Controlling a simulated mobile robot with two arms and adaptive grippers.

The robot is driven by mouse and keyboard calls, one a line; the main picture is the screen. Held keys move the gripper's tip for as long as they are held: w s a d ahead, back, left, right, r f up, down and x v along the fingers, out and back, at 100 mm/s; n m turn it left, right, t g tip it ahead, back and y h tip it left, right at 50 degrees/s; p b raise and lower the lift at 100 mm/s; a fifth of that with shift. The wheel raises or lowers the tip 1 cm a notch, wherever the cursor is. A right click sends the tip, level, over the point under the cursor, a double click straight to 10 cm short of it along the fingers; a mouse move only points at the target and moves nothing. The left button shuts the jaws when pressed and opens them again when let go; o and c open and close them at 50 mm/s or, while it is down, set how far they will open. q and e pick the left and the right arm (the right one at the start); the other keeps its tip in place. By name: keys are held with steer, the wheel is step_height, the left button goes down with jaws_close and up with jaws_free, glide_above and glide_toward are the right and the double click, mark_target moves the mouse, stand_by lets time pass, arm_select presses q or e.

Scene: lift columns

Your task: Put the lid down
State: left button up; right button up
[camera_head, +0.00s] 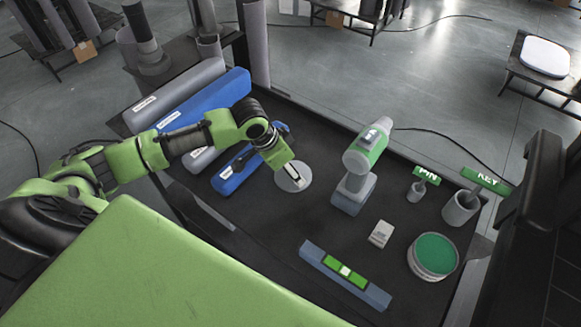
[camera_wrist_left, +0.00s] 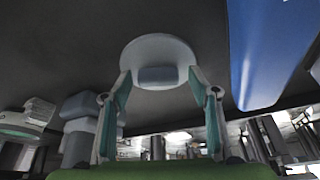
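The lid (camera_head: 305,184) is a pale grey round disc near the middle of the dark tabletop, left of the drill. In the left wrist view the lid (camera_wrist_left: 158,45) shows a block-shaped handle (camera_wrist_left: 158,77) facing me. My left gripper (camera_head: 291,174) is right over the lid and hides part of it. In the left wrist view the two fingers (camera_wrist_left: 160,75) stand on either side of the handle, with a narrow gap showing on each side. The lid appears to lie flat on the tabletop, though its contact is not clear. My right gripper is not in view.
A green and grey drill (camera_head: 366,153) stands right of the lid. A round green-filled tin (camera_head: 433,255), a small grey box (camera_head: 381,234), a spirit level (camera_head: 344,272) and cups labelled PIN (camera_head: 416,192) and KEY (camera_head: 460,207) lie farther right. A blue box (camera_head: 232,179) is close left.

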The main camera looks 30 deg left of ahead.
arm_select(q)
steer(key=v, duration=1.2)
steer(key=shift+r+b, duration=0.15)
steer(key=shift+b, duration=0.2)
steer(key=shift+w, duration=0.1)
